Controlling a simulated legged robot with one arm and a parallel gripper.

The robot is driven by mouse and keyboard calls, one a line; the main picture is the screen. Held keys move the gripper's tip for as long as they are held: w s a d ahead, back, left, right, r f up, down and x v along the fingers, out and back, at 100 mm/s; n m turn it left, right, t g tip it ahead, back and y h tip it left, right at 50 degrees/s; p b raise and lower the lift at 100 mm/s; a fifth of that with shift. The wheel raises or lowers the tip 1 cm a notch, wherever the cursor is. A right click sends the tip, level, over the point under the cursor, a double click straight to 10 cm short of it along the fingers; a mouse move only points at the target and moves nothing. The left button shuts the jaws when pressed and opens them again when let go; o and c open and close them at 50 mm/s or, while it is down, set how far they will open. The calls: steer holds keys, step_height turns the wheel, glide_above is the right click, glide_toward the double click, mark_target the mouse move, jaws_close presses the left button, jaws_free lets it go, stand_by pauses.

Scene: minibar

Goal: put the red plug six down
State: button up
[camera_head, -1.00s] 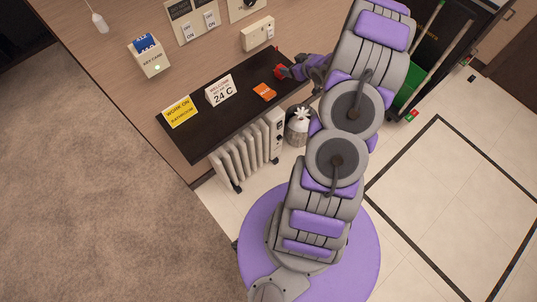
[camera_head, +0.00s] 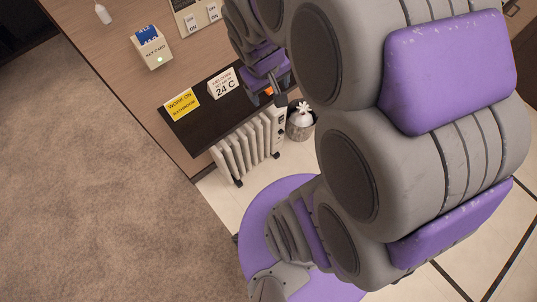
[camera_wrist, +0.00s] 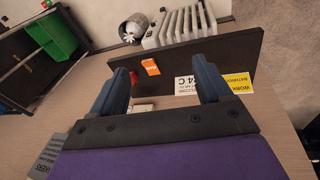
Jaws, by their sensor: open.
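A small red object (camera_wrist: 133,78), likely the red plug, shows in the wrist view at the left end of the dark shelf (camera_wrist: 228,52). My left finger partly hides it, and its number cannot be read. My gripper (camera_wrist: 162,66) is open and empty above the shelf, its fingers wide apart. The red object lies beside the left finger's inner side; I cannot tell whether they touch. An orange labelled block (camera_wrist: 150,67) lies on the shelf, seen between the fingertips. In the head view my arm hides the red object, and only a bit of the orange block (camera_head: 268,91) shows.
A yellow sign (camera_wrist: 238,82) and a white 24 C sign (camera_wrist: 187,85) stand on the shelf; the head view shows them too. A white box (camera_wrist: 142,107) sits near the wall. A radiator (camera_wrist: 180,26) and a pot (camera_wrist: 133,29) stand below the shelf's front edge.

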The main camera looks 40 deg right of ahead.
steer(key=s+a+r+g+y, duration=0.1)
steer(key=s+a, duration=0.4)
steer(key=s, duration=0.3)
steer(key=s+a+r+g+y, duration=0.1)
steer(key=s+a+r+g, duration=0.1)
steer(key=s+a, duration=0.4)
steer(key=shift+s+r+n, duration=0.15)
steer(key=shift+s+n, duration=0.15)
steer(key=shift+s, duration=0.85)
